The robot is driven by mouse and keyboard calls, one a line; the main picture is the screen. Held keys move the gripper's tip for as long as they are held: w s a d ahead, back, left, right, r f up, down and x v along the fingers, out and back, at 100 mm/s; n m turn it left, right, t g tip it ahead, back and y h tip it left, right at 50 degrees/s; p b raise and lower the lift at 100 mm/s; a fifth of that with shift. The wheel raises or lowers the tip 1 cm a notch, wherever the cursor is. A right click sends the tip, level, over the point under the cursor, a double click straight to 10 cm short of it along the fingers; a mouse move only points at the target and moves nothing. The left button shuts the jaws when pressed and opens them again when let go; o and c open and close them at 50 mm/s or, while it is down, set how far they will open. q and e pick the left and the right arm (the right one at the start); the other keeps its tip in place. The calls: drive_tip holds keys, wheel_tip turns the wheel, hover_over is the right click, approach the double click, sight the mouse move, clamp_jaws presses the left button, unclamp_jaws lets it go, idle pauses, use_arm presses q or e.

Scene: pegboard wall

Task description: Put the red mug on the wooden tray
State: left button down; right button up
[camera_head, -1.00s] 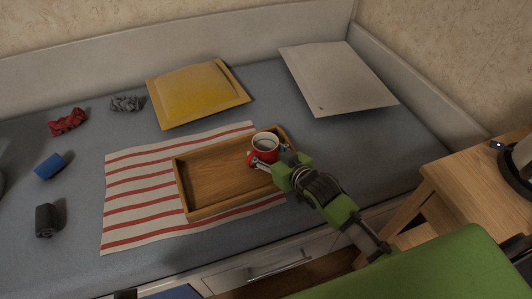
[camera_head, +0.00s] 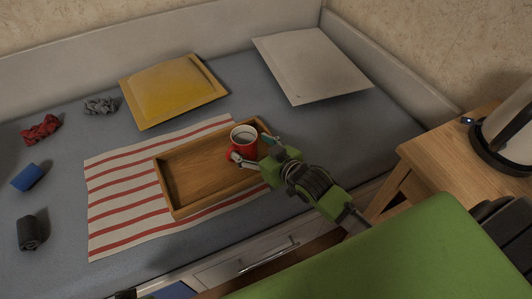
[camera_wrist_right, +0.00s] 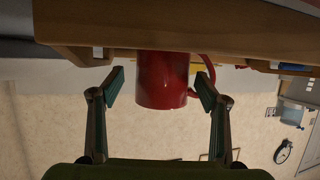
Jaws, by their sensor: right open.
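The red mug (camera_head: 240,150) stands upright at the right end of the wooden tray (camera_head: 184,198), inside its rim. My right gripper (camera_head: 254,151) is open at the mug's near right side, its fingers pointing at the mug. In the upside-down right wrist view, the mug (camera_wrist_right: 162,82) shows between the tips of my gripper (camera_wrist_right: 160,84), with a small gap visible on each side. The mug's handle shows at the right in that view. The tray's edge (camera_wrist_right: 230,42) crosses the top. My left gripper is not in view.
The tray lies on a red-striped cloth (camera_head: 115,205) on the grey bed. A yellow cushion (camera_head: 172,90) and white pillow (camera_head: 312,62) lie behind. Red, grey, blue and black small items lie at left.

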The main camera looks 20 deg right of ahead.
use_arm(q)
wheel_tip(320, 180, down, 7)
drive_tip(key=p, duration=0.1)
drive_tip(key=shift+p, duration=0.35)
use_arm(e)
drive_tip(key=v, duration=0.8)
drive_tip(key=shift+s+r, duration=0.25)
drive_tip(key=shift+s, duration=0.05)
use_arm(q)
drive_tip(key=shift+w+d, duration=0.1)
